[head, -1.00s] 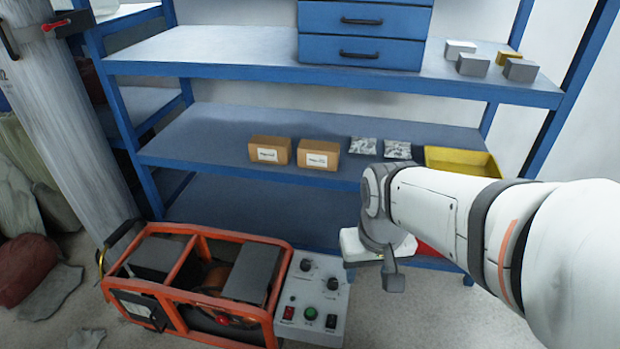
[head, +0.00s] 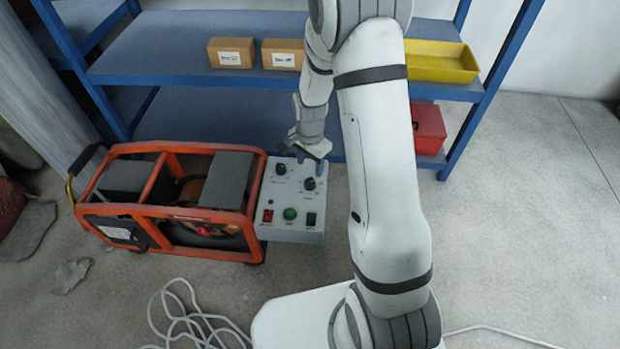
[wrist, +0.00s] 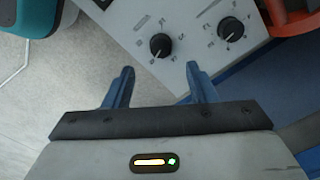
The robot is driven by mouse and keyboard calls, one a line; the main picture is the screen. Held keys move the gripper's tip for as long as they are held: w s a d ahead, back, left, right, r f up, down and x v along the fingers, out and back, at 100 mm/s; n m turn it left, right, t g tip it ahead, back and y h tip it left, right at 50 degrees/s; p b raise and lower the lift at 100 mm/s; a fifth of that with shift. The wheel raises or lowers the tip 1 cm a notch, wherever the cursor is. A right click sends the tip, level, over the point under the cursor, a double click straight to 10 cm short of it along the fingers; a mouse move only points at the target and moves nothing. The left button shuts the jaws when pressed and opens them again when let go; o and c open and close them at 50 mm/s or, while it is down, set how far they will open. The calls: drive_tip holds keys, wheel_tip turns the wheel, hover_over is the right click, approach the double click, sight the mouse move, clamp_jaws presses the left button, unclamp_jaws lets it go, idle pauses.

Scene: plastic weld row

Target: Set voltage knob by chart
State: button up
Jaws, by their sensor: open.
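The grey control panel (head: 290,232) sits at the right end of the orange-framed machine. It carries two black knobs, an upper left knob (head: 281,169) and a right knob (head: 309,184), plus a red switch, a green button and a black switch. In the wrist view one knob (wrist: 160,44) lies just ahead of and between my fingers, and the other knob (wrist: 231,29) is to the right. The markings around them are too small to read. My gripper (wrist: 160,82) is open and empty, apart from both knobs. No chart can be made out.
The orange-framed machine (head: 160,151) stands left of the panel. Behind is a blue shelf (head: 190,70) with cardboard boxes (head: 231,53), a yellow tray (head: 440,75) and a red box (head: 428,128). A white cable (head: 190,310) lies coiled on the floor in front.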

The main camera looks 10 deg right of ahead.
sight(310, 182)
wheel_tip(310, 182, down, 8)
drive_tip(key=b, duration=0.2)
drive_tip(key=shift+b, duration=0.4)
drive_tip(key=c, duration=1)
drive_tip(key=shift+o, duration=0.2)
drive_tip(key=shift+n, duration=0.3)
drive_tip(key=o, duration=1)
drive_tip(key=shift+c, duration=0.2)
drive_tip(key=shift+r+p, duration=0.1)
drive_tip(key=shift+p, duration=0.2)
wheel_tip(310, 182, up, 8)
drive_tip(key=p, duration=0.2)
drive_tip(key=shift+f+p, duration=0.2)
drive_tip(key=shift+p, duration=0.2)
